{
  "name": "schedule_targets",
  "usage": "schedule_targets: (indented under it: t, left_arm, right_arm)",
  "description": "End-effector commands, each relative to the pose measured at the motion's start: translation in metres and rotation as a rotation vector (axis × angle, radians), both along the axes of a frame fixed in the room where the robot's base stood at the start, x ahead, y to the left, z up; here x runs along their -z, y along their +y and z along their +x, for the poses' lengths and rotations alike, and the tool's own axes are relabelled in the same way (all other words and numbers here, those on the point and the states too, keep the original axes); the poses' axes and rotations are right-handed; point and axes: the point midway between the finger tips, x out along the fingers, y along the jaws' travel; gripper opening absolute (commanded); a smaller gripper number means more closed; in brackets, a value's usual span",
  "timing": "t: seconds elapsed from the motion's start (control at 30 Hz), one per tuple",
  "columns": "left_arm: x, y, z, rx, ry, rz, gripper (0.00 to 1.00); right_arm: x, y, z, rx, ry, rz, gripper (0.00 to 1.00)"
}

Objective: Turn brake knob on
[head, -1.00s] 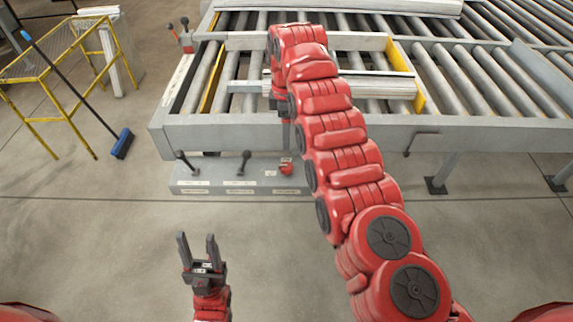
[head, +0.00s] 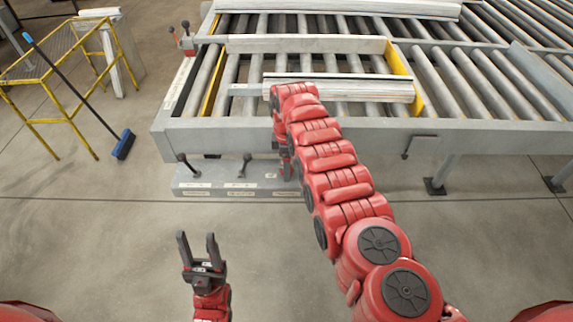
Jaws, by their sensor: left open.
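The grey control box (head: 212,181) sits low at the front of the roller bench, with two black-knobbed levers, the left one (head: 188,165) and the middle one (head: 245,165). The red knob at its right end is hidden behind my right arm. My left gripper (head: 198,241) is open and empty, pointing up above the floor in front of the box.
The roller bench (head: 330,138) spans the back, with pale profiles (head: 345,90) lying on it and yellow end pieces (head: 417,97) beside them. A blue broom (head: 123,145) leans on a yellow rack (head: 68,118). The front floor is clear.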

Motion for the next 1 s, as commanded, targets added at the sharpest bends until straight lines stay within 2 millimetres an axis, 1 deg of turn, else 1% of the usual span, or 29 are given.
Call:
schedule_targets:
  t: [0.07,0.2,0.37,0.4,0.5,0.77,1.0]
  left_arm:
    - [-0.0001,0.0,0.0,0.0,0.0,0.0,0.5]
    - [-0.0001,0.0,0.0,0.0,0.0,0.0,0.5]
    - [-0.0001,0.0,0.0,0.0,0.0,0.0,0.5]
    - [-0.0001,0.0,0.0,0.0,0.0,0.0,0.5]
    - [-0.0001,0.0,0.0,0.0,0.0,0.0,0.5]
    - [0.0006,0.0,0.0,0.0,0.0,0.0,0.5]
    - [0.0044,0.0,0.0001,0.0,0.0,0.0,0.5]
  right_arm:
    - [-0.0003,0.0001,0.0,0.0,0.0,0.0,0.77]
    - [-0.0005,0.0001,0.0001,0.0,0.0,0.0,0.52]
    - [-0.0005,0.0001,0.0001,0.0,0.0,0.0,0.23]
    - [-0.0004,0.0001,0.0001,0.0,0.0,0.0,0.16]
    - [-0.0005,0.0001,0.0001,0.0,0.0,0.0,0.0]
    - [-0.0003,0.0002,0.0002,0.018,0.0,0.0,0.0]
    - [0.0003,0.0007,0.0008,0.124,-0.001,0.002,0.0]
